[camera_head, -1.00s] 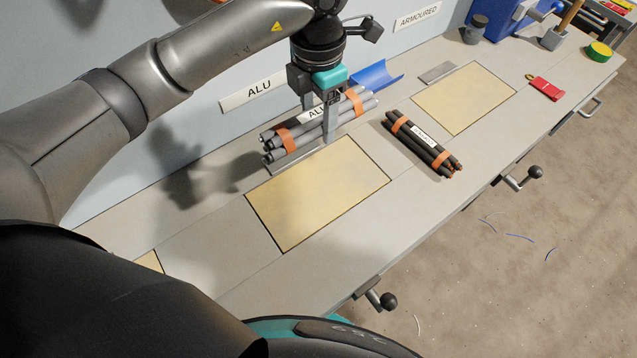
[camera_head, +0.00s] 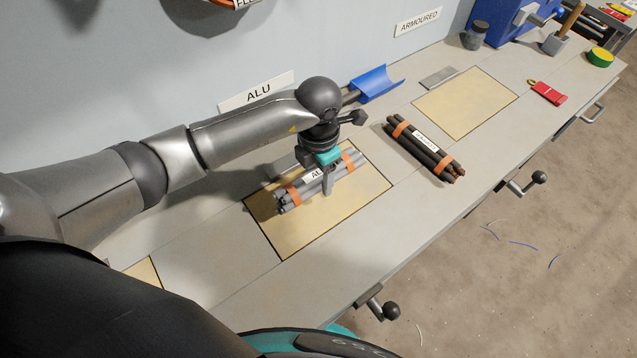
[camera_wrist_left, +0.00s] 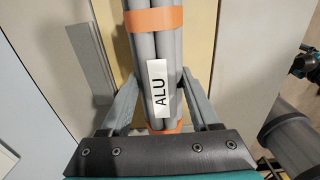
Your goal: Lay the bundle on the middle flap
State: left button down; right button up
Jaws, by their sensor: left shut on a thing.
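The bundle (camera_head: 343,172) is a set of grey cables with two orange bands and a white ALU label. My left gripper (camera_head: 327,186) is shut on it around the middle, with the label beside the fingers. The bundle is over the tan middle flap (camera_head: 288,239), below the ALU wall sign. I cannot tell whether it touches the flap or hangs just above it. In the left wrist view the bundle (camera_wrist_left: 158,50) runs lengthwise between the two fingers, with the tan flap (camera_wrist_left: 200,40) beneath. My right gripper is not in view.
A dark cable bundle (camera_head: 408,136) with orange bands lies on the bench right of the flap. Another tan flap (camera_head: 468,100) is farther right and empty. A blue trough (camera_head: 377,83) and a grey plate (camera_head: 438,77) sit near the wall. A red tag (camera_head: 548,92) lies near the front edge.

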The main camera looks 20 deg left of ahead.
aim_at(319, 185)
pick_arm(q)
jog(key=shift+f, duration=1.6)
jog(key=shift+f+b, duration=0.1)
jog(key=shift+b, duration=0.25)
jog(key=c, duration=0.6)
grip_release()
jog(key=shift+f, duration=0.15)
jog(key=o, duration=0.5)
jog(key=shift+r, duration=0.25)
notch_tip(319, 185, up, 12)
jog(key=shift+p, duration=1)
